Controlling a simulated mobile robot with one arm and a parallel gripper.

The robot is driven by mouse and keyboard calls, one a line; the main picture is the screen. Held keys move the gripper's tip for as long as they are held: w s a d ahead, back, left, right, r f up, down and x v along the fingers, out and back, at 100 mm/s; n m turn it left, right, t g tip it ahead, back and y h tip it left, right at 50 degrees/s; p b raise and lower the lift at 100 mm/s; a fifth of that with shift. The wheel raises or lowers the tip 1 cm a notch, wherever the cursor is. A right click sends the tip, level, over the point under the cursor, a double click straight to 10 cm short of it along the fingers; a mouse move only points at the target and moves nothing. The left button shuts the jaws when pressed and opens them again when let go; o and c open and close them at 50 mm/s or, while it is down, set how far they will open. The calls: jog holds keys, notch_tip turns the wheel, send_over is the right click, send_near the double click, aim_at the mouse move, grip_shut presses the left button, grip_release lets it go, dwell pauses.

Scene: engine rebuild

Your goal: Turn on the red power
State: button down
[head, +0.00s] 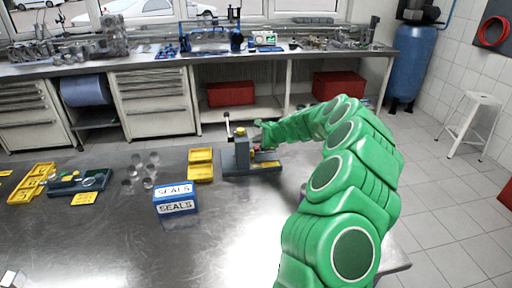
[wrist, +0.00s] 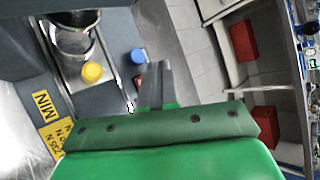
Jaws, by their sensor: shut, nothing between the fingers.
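A grey bench machine (head: 240,160) with an upright column and a lever stands on the metal table in the head view. In the wrist view its plate carries a yellow knob (wrist: 92,71), a blue knob (wrist: 137,56) and a small red part (wrist: 138,83), which looks like the red power control and is partly hidden. My gripper (wrist: 157,82) is shut and empty, its grey fingers just right of the red part. I cannot tell whether they touch it. In the head view my gripper (head: 262,138) is at the machine's right side, small and partly hidden.
A blue SEALS box (head: 175,199), yellow trays (head: 201,164) and several clear cups (head: 137,160) stand left of the machine. A yellow label (wrist: 53,132) lies by the machine's edge. The front middle of the table is clear.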

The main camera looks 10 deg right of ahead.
jog(key=shift+f, duration=0.2)
jog(key=shift+w+f, duration=0.1)
jog(key=shift+f, duration=0.1)
jog(key=shift+f, duration=0.25)
dwell(0.7)
jog(key=shift+r, duration=0.15)
jog(key=shift+r, duration=0.55)
jog(key=shift+r, duration=0.1)
jog(key=shift+s+r, duration=0.25)
jog(key=shift+r, duration=0.95)
jog(key=shift+s+r, duration=0.25)
jog(key=shift+r, duration=0.9)
